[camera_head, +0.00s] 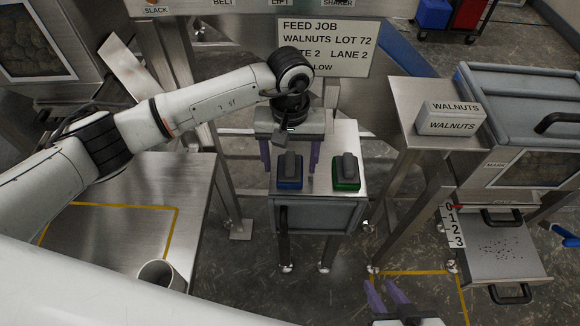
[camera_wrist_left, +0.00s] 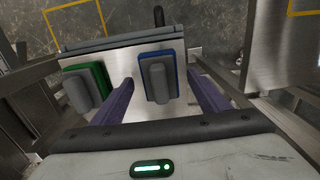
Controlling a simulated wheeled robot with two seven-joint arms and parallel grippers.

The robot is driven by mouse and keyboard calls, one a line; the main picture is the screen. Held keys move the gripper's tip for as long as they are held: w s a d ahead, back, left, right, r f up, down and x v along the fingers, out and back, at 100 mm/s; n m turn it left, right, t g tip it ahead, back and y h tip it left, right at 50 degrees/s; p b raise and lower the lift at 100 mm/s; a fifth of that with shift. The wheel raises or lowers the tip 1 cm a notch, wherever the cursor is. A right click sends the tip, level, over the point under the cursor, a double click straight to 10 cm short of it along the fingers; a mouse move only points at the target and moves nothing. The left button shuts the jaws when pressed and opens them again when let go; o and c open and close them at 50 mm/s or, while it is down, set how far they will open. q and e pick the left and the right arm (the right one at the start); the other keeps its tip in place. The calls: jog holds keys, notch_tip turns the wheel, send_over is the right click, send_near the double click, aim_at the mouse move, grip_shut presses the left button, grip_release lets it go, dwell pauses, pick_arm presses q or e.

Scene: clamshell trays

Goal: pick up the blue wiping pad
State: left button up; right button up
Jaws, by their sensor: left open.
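The blue wiping pad (camera_head: 290,183) lies on a small metal stand, with a grey grip block on top. In the left wrist view the blue pad (camera_wrist_left: 176,72) shows between the purple fingers. My left gripper (camera_head: 289,166) is open and empty, pointing down at the stand with one finger on each side of the blue pad. I cannot tell how far above the stand the fingertips are. My right gripper (camera_head: 381,283) is at the bottom of the head view, with its fingers apart and nothing between them.
A green pad (camera_head: 346,184) with a grey grip lies right of the blue one on the same stand (camera_head: 318,190); it also shows in the left wrist view (camera_wrist_left: 101,77). A walnuts block (camera_head: 450,118) sits on a side table. A metal cup (camera_head: 160,272) stands on the left table.

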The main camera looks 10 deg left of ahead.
pick_arm(q)
jog(key=shift+f, duration=0.45)
jog(key=c, duration=1.1)
jog(key=shift+r, duration=0.15)
jog(key=shift+c, duration=0.2)
notch_tip(320, 180, up, 28)
